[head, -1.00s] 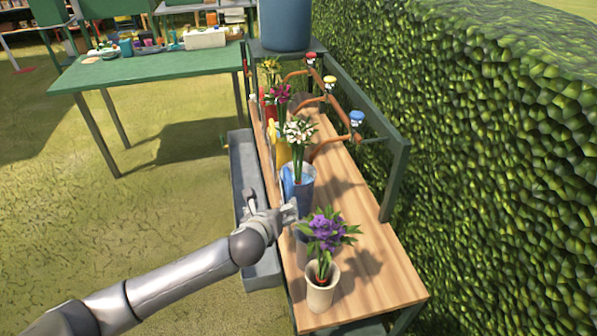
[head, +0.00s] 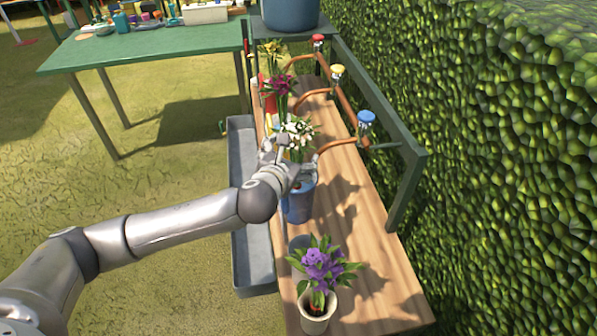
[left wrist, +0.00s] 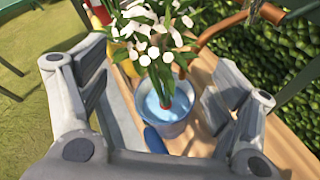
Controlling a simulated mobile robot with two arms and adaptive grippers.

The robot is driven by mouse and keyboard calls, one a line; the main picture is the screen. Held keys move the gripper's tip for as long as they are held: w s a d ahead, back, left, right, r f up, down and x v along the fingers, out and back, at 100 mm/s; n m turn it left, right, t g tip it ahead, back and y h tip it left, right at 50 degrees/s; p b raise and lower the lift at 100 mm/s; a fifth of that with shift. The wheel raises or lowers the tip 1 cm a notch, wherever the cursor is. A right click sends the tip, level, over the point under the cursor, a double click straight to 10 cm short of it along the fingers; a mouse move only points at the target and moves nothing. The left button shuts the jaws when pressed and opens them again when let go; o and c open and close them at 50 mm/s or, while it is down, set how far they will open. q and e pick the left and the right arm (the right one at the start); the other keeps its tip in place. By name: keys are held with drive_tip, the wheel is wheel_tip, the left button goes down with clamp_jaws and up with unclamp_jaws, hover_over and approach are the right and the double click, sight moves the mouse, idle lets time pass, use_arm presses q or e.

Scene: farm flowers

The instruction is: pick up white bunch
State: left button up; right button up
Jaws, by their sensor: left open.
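The white bunch (head: 298,131) stands upright in a blue bucket (head: 299,203) on the wooden bench. In the left wrist view the white bunch (left wrist: 155,35) shows white blooms and green leaves, with its stems going down into the bucket (left wrist: 163,117). My left gripper (head: 287,157) is open, close to the stems below the blooms. In the left wrist view its two fingers (left wrist: 158,92) stand apart, with the bunch and bucket between and beyond them. Whether a finger touches the stems I cannot tell. My right gripper is not in view.
A potted purple plant (head: 323,265) stands at the near end of the bench (head: 352,215). A dark pink bunch (head: 279,86) is behind the white one. Copper pipes with a blue-topped tap (head: 366,119) arch over the bench on the right. A hedge (head: 500,150) walls the right side.

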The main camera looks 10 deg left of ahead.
sight(293, 146)
use_arm(q)
drive_tip(key=shift+x, duration=0.9)
drive_tip(key=shift+w, duration=0.3)
drive_tip(key=shift+w+f, duration=0.2)
drive_tip(key=shift+w, duration=0.3)
drive_tip(key=x, duration=0.4)
drive_tip(key=shift+a+r+p, duration=0.2)
drive_tip(key=shift+a+p, duration=0.1)
drive_tip(key=shift+w+f, duration=0.15)
drive_tip(key=shift+w, duration=0.3)
drive_tip(key=c, duration=1.7)
wheel_tip(293, 146, up, 10)
drive_tip(key=shift+r, duration=0.1)
drive_tip(key=shift+c, duration=0.7)
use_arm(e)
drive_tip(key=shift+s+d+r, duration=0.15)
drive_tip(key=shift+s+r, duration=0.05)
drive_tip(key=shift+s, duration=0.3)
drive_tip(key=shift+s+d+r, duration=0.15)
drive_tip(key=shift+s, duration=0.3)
